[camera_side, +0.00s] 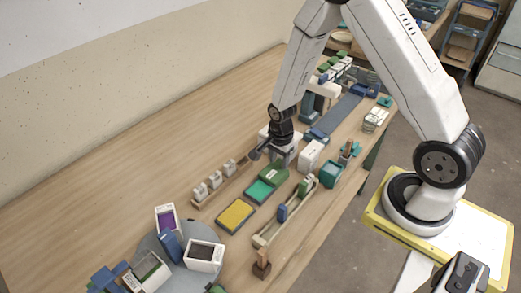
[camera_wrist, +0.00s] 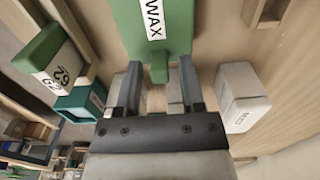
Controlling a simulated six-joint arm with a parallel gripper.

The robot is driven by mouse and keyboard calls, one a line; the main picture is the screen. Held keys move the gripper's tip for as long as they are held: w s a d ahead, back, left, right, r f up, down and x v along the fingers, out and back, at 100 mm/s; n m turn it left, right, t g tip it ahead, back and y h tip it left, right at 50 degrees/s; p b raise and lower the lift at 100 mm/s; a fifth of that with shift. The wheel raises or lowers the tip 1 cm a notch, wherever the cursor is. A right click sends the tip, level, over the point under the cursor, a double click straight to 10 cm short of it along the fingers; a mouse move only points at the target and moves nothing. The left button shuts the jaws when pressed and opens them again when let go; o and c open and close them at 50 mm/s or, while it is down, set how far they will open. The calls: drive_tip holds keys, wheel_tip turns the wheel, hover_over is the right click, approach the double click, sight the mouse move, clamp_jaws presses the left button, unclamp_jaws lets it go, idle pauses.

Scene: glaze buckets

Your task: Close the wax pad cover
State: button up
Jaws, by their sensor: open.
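The wax pad (camera_side: 260,191) lies on the table with its green inner surface showing. Its darker green cover (camera_side: 274,174) is folded open on the side toward my gripper. In the wrist view the cover (camera_wrist: 178,38) carries a white WAX label, and a narrow green tab (camera_wrist: 159,72) sticks out from its edge. My gripper (camera_side: 281,160) is low over the table beside the cover's far end. In the wrist view my gripper (camera_wrist: 160,82) is open, with one finger on each side of the tab. I cannot tell whether the fingers touch it.
A yellow pad (camera_side: 236,216) lies in front of the wax pad. A wooden rack (camera_side: 210,196) with white blocks stands to the left, a wooden tray (camera_side: 262,240) to the right. A white block (camera_side: 311,155) and teal box (camera_side: 331,175) are right of my gripper.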

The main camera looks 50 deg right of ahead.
clamp_jaws()
drive_tip(key=shift+a, duration=3.4)
drive_tip(key=shift+o, duration=0.2)
unclamp_jaws()
